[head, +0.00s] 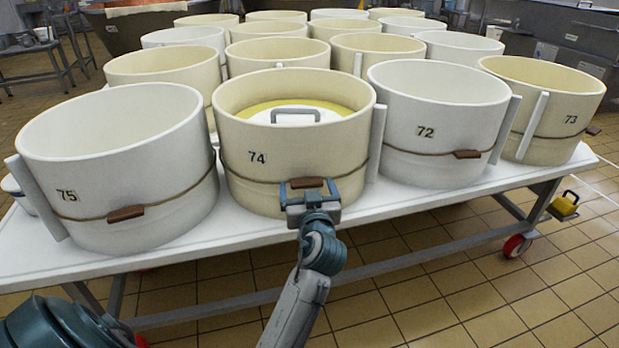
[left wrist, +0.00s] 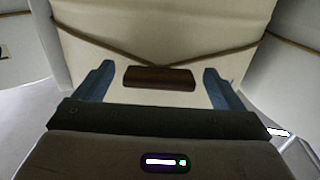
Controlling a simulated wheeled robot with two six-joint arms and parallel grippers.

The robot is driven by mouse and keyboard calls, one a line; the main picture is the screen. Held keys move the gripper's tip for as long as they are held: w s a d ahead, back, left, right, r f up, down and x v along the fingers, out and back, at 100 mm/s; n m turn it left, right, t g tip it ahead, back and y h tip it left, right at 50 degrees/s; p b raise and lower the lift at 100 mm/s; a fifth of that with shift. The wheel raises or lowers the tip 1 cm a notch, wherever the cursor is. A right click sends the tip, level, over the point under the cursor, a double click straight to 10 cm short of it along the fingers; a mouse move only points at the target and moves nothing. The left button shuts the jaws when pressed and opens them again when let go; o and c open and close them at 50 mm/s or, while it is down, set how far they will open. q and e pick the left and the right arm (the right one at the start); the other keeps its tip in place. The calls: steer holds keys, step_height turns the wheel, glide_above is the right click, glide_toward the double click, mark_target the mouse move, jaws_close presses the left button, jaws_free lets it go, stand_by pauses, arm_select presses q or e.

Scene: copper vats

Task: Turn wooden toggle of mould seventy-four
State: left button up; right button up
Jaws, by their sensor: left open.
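Mould seventy-four (head: 238,135) is a cream ring at the front of the white table, with a black 74 on its wall. A cord runs round it to a brown wooden toggle (head: 308,183). The toggle also shows in the left wrist view (left wrist: 160,78), lying level against the wall. My left gripper (head: 309,187) is open, with its blue fingers on either side of the toggle. In the left wrist view the fingers (left wrist: 158,85) stand apart from the toggle's ends, with a gap on each side. Inside the mould is a yellow surface and a white lid with a grey handle (head: 296,114).
Mould 75 (head: 190,185) stands close on the left, mould 72 (head: 440,160) close on the right, and mould 73 (head: 560,112) farther right. Several more moulds stand behind. The white table (head: 380,215) has a bare front strip. A yellow object (head: 564,205) hangs at the right.

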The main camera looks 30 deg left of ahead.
arm_select(q)
steer(key=shift+r, duration=0.1)
steer(key=c, duration=1)
